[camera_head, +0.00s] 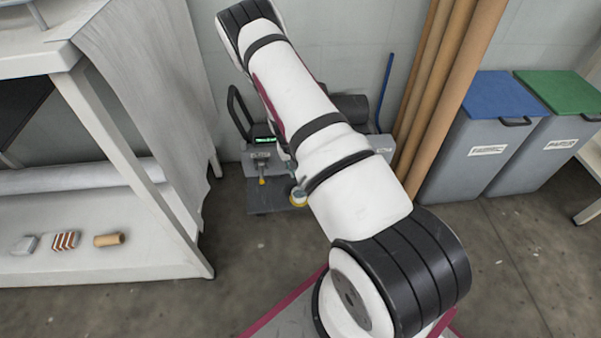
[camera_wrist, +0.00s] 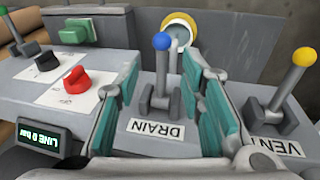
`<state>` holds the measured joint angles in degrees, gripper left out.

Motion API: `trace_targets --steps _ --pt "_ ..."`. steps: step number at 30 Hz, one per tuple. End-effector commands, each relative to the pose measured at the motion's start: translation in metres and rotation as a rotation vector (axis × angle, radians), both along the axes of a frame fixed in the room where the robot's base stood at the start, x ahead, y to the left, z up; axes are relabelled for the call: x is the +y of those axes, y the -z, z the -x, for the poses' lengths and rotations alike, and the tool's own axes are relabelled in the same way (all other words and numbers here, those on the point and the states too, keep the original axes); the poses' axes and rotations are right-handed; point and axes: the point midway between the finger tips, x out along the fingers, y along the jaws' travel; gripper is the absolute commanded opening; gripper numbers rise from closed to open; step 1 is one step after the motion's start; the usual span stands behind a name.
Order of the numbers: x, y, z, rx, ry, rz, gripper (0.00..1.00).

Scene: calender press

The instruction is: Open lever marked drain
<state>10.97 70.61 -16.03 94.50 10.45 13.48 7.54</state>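The drain lever (camera_wrist: 162,68) has a grey stem and a blue ball on top. In the wrist view it stands upright on its pivot, above a white label reading DRAIN (camera_wrist: 157,131). My gripper (camera_wrist: 163,75) is open, with one teal-padded finger on each side of the lever. Gaps show between the lever and both pads. In the head view my arm hides the drain lever and most of my gripper.
The yellow-knobbed vent lever (camera_wrist: 287,92) stands right of my right finger. A red knob (camera_wrist: 75,82), a black knob (camera_wrist: 47,62) and a lit display (camera_wrist: 38,134) lie left. A yellow-rimmed round part (camera_wrist: 180,30) is behind. A white table (camera_head: 100,240) stands left of the machine.

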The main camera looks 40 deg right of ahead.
Motion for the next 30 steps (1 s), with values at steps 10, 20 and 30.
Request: trace_targets --steps 10,20,30 --pt "0.013 -0.060 -0.001 0.001 -0.001 0.002 0.35" --pt "0.015 -0.070 0.000 0.003 0.000 0.001 0.35" --pt "0.015 -0.070 0.000 0.003 0.001 0.001 0.35"
